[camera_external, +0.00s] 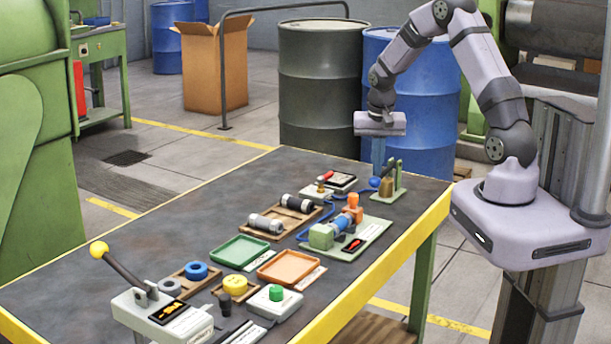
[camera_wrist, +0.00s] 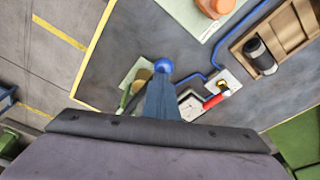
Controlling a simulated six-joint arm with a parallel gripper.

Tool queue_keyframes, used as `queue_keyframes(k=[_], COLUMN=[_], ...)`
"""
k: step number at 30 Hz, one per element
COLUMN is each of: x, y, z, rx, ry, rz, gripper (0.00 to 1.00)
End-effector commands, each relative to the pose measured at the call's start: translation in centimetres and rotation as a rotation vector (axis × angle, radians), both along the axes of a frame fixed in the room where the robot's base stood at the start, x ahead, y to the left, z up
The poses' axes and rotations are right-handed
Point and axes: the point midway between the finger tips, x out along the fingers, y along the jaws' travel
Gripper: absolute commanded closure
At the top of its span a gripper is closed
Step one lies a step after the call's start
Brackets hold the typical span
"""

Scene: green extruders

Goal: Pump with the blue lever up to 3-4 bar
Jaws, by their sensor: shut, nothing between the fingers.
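The blue ball knob of the lever (camera_external: 374,182) is low on the far right of the table, beside the green pump stand with a brass cylinder (camera_external: 387,187). The knob also shows in the wrist view (camera_wrist: 163,66), just beyond my fingertips. My gripper (camera_external: 378,172) points down over it, shut and empty. Its blue-grey fingers show in the wrist view (camera_wrist: 161,82). I cannot tell whether the fingertips touch the knob.
A red-handled valve (camera_external: 324,178) and a blue hose (camera_wrist: 230,55) are beside the pump. A wooden tray with cylinders (camera_external: 283,217), a green tray (camera_external: 239,251) and an orange tray (camera_external: 289,266) lie nearer. A yellow-knobbed lever (camera_external: 99,250) stands front left. Drums stand behind the table.

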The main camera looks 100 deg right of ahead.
Motion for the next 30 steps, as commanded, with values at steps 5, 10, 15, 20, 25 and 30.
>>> queue_keyframes(k=[5,10,15,20,25,30], x=[-0.1,-0.1,-0.1,-0.1,0.0,0.0], y=[-0.1,0.0,0.0,0.0,0.0,0.0], z=[1.8,3.7,4.7,4.7,4.7,4.5], rx=[-0.002,0.000,0.001,0.002,0.001,0.001], ry=[0.001,0.001,0.001,0.000,0.001,0.001], rz=[0.000,0.000,0.000,0.000,0.000,0.000], gripper=[1.00,1.00,1.00,1.00,1.00,1.00])
